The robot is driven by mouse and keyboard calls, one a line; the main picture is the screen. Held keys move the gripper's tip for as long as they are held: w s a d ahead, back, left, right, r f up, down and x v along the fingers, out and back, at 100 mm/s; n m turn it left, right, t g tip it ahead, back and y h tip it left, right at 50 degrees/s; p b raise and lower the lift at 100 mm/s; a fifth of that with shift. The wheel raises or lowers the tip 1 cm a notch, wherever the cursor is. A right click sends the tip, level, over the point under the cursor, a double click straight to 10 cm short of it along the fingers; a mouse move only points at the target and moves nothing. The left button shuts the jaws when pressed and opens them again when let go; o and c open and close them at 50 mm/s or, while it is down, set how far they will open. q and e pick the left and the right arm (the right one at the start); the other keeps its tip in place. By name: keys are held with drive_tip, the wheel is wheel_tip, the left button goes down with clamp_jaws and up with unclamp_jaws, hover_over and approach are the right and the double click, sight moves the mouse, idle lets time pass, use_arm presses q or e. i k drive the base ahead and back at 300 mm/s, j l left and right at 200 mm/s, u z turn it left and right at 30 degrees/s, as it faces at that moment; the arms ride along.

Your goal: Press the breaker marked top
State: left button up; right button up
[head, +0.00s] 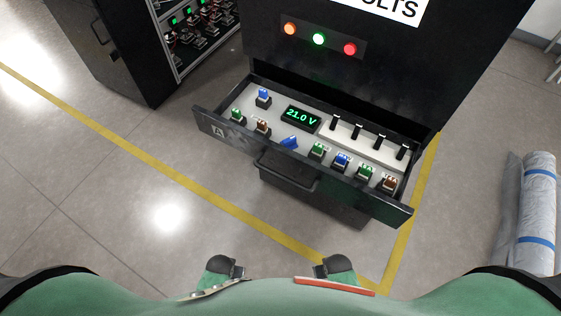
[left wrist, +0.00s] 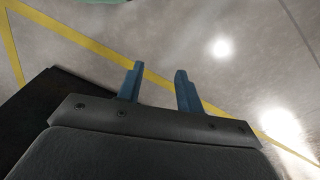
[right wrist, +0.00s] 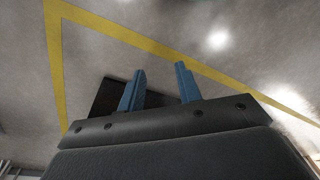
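An open black drawer (head: 222,128) juts from the dark cabinet. Its pale panel carries several coloured switches: blue at the back left (head: 263,96), green (head: 237,115) and brown (head: 262,127) at the left, and a front-right row of green (head: 317,150), blue (head: 341,160), green (head: 366,171) and brown (head: 389,183). Small labels beside them are too small to read, so I cannot tell which is marked top. My left gripper (left wrist: 159,68) and right gripper (right wrist: 160,68) are open and empty over the floor in their wrist views. Neither pair of fingers shows clearly in the head view.
A green display (head: 301,115) reads 21.0 V. A blue knob (head: 289,143) and several black levers (head: 357,131) share the panel. Floor before the drawer is clear.

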sight(403, 150)
drive_tip(key=i+l+z, duration=0.15)
drive_tip(key=z, duration=0.2)
drive_tip(key=i+l+z, duration=0.15)
drive_tip(key=z, duration=0.15)
drive_tip(key=i+z, duration=0.2)
drive_tip(key=z, duration=0.15)
drive_tip(key=l+u, duration=0.1)
drive_tip(key=u, duration=0.3)
drive_tip(key=k+u, duration=0.15)
drive_tip(key=u, duration=0.2)
drive_tip(key=k+l+u, duration=0.1)
drive_tip(key=u, duration=0.3)
drive_tip(key=k+u, duration=0.1)
drive_tip(key=u, duration=0.25)
drive_tip(key=z, duration=1.25)
